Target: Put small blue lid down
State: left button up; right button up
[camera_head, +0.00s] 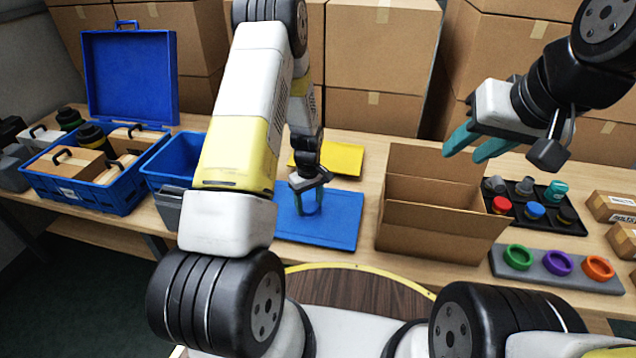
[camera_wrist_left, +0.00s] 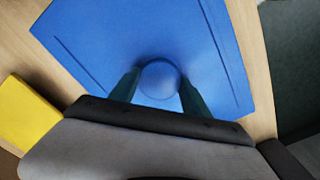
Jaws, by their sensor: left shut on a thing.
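The small blue lid (camera_wrist_left: 159,79) is round and sits between the two teal fingers of my left gripper (camera_wrist_left: 158,88) in the left wrist view. The lid also shows in the head view (camera_head: 311,205), over the blue mat (camera_head: 343,219). My left gripper (camera_head: 311,198) is shut on the lid and points down at the mat. I cannot tell whether the lid touches the mat. My right gripper (camera_head: 470,146) is in the air at the upper right, its teal fingers apart, with nothing seen between them.
An open cardboard box (camera_head: 440,230) stands right of the blue mat. A yellow mat (camera_head: 340,160) lies behind it. A blue bin (camera_head: 177,160) and a blue toolbox (camera_head: 60,190) are at left. A black tray (camera_head: 515,195) and a grey holder with colored rings (camera_head: 540,276) are at right.

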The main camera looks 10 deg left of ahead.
pick_arm(q)
jog(key=shift+f, duration=0.15)
jog(key=o, duration=1.6)
jog(key=shift+o, duration=0.2)
